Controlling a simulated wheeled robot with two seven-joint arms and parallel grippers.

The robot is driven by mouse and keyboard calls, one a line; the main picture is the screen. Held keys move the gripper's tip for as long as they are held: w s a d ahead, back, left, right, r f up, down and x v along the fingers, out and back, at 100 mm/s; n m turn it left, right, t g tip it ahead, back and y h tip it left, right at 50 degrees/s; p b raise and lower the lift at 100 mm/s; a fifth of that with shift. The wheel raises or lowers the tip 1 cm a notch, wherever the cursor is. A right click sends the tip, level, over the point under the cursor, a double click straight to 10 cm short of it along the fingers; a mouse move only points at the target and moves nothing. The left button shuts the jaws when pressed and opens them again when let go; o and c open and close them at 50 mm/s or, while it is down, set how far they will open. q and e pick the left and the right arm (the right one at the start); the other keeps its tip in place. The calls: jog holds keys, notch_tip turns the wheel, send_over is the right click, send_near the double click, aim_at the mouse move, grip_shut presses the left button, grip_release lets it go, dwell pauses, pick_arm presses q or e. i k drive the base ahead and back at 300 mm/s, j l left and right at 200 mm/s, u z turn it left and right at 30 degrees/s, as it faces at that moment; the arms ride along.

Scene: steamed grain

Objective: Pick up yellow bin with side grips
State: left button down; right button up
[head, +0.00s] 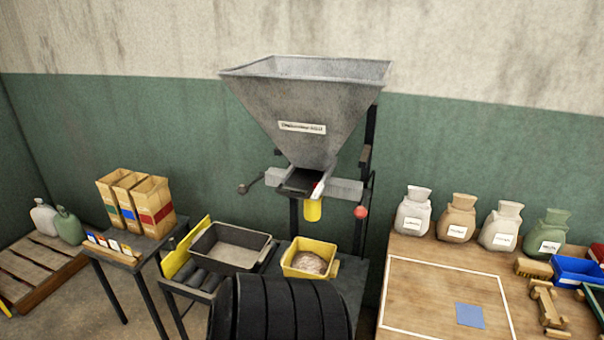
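The yellow bin (329,268) stands below the hopper on a dark stand (350,285), near the middle of the head view. It is open at the top and holds a pale, beige mass (307,263). Its right end shows a rim that juts out like a grip; the left end is less clear. The lower front of the stand is hidden by a black ribbed shape at the bottom edge. Neither of my grippers is in view, and nothing is seen touching the bin.
A grey metal hopper (305,110) hangs above the bin, with a yellow spout (313,210). A dark tray (262,262) on a roller stand sits close left. A wooden table (430,255) with sacks is at right. Cartons (155,205) stand on a small left table.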

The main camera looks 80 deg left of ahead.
aim_at(306, 258)
jog(key=u, duration=2.5)
